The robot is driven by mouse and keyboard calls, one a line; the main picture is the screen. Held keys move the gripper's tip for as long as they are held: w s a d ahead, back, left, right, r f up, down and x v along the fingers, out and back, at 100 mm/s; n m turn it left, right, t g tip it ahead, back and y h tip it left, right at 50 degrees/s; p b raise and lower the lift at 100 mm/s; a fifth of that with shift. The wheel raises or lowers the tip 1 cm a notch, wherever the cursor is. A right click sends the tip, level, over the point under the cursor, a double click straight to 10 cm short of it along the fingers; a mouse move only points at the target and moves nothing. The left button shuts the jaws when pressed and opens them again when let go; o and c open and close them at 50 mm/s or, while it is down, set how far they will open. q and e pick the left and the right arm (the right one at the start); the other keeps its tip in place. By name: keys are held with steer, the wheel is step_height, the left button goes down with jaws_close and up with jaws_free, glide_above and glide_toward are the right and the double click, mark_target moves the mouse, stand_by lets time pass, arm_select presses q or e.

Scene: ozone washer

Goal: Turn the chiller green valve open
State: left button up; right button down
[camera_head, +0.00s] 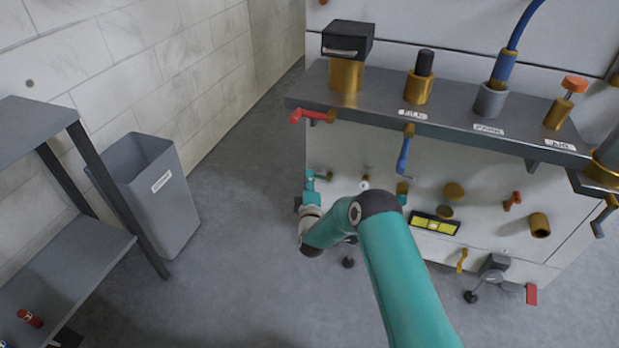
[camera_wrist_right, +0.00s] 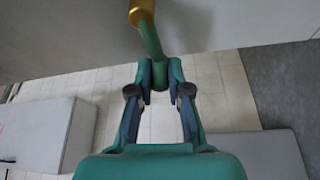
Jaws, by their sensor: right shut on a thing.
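The green valve handle (camera_wrist_right: 151,42) hangs from a gold valve body (camera_wrist_right: 143,8) at the top of the right wrist view. My right gripper (camera_wrist_right: 160,80) is shut on the lower end of this handle, one finger on each side. In the head view my right gripper (camera_head: 311,196) is at the left end of the chiller's front panel, below the red handle (camera_head: 308,115). There the arm and gripper partly hide the green valve, and its exact angle is hard to tell. My left gripper is not in view.
The machine (camera_head: 345,150) has a grey shelf (camera_head: 450,118) with several labelled fittings. A blue handle (camera_head: 404,152) and other small valves are to the right of my gripper. A grey bin (camera_head: 165,205) and a shelving unit (camera_head: 70,265) stand at the left. Floor between is clear.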

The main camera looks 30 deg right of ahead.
steer(key=shift+w+a+n, duration=0.1)
steer(key=shift+a+n, duration=0.1)
steer(key=shift+n, duration=0.1)
steer(key=c, duration=1.1)
jaws_free()
steer(key=shift+f, duration=0.15)
steer(key=shift+d, duration=0.1)
steer(key=v, duration=1.2)
steer(key=shift+w, duration=0.1)
